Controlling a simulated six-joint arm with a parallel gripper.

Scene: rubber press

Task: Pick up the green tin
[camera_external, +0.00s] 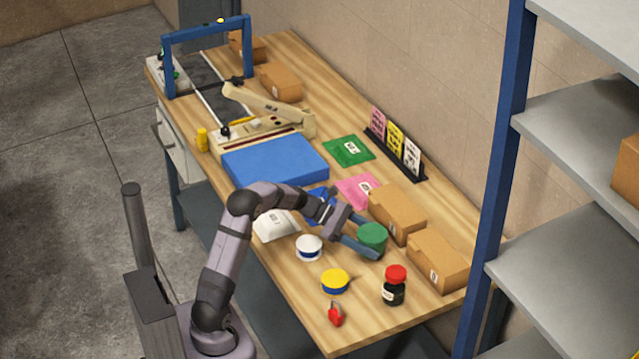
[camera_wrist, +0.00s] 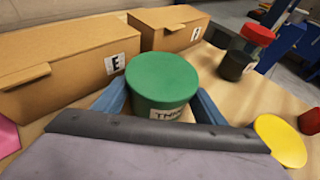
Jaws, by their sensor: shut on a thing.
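The green tin (camera_external: 372,237) stands upright on the wooden table (camera_external: 300,285), right of centre in the external view and in front of the cardboard boxes. In the wrist view the green tin (camera_wrist: 162,75) sits in the middle with a white label on its near side. My gripper (camera_external: 362,243) reaches in low from the left, with its blue fingers on either side of the tin. In the wrist view my gripper (camera_wrist: 160,105) is shut on the tin. I cannot tell whether the tin is clear of the table. The fingertips are partly hidden behind it.
Cardboard boxes (camera_external: 397,212) (camera_external: 438,260) stand close behind the tin. A white tin (camera_external: 309,247), a yellow-lidded tin (camera_external: 335,281), a black bottle with red cap (camera_external: 394,287) and a small red object (camera_external: 336,314) stand nearby. A pink packet (camera_external: 357,189) lies behind my gripper.

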